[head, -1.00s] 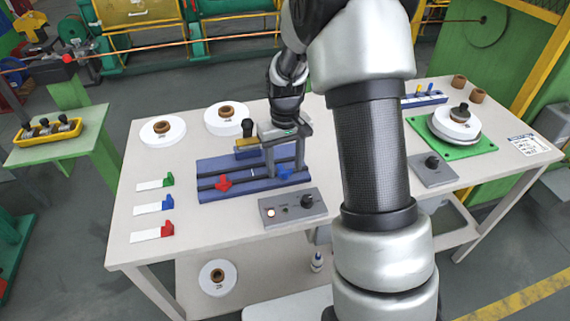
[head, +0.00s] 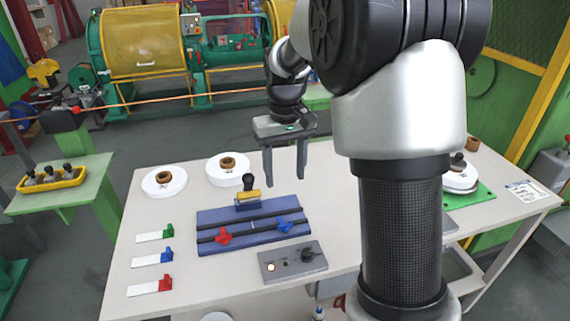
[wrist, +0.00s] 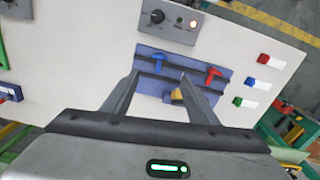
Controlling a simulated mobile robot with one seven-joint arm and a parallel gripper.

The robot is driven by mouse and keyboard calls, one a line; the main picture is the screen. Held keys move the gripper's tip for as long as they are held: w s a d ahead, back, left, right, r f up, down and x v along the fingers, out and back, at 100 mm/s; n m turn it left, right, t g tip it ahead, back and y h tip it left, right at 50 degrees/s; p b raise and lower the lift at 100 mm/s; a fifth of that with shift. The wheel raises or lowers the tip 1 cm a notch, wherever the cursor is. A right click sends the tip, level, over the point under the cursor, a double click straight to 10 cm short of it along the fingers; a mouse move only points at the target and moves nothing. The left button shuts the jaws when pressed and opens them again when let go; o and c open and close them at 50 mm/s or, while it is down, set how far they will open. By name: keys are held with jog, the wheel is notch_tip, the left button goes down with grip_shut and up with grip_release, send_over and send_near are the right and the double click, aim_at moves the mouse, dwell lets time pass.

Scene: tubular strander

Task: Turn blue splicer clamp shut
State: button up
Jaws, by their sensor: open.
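The blue clamp (head: 285,226) sits at the right end of the blue splicer block (head: 211,219). Its handle lies across the block's dark rail. The red clamp (head: 223,237) sits on the same rail to its left. A lever with a black knob and yellow part (head: 249,190) stands at the back of the block. My gripper (head: 285,180) is open and empty, pointing down, raised above the block and apart from the clamps. In the wrist view the blue clamp (wrist: 158,61) shows just beyond and between the fingertips; I cannot tell whether it is tight.
A grey control box (head: 293,261) with a lit lamp and black knob stands in front of the block. Green, blue and red tagged cards (head: 147,259) lie at left. White spools (head: 164,181) stand behind. The white tabletop (head: 200,288) is clear at front left.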

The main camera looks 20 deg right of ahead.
jog(key=shift+r, duration=0.8)
jog(key=t+p, duration=0.3)
jog(key=t, duration=0.2)
send_near(285, 223)
jog(key=shift+y, duration=0.3)
jog(key=b+x, duration=0.1)
jog(key=x, duration=0.1)
jog(key=b+x, duration=0.2)
jog(key=x, duration=0.1)
jog(key=b+x, duration=0.1)
jog(key=x, duration=0.2)
jog(key=shift+w+d+f, duration=0.15)
jog(key=shift+d+f, duration=0.05)
jog(key=shift+d, duration=0.1)
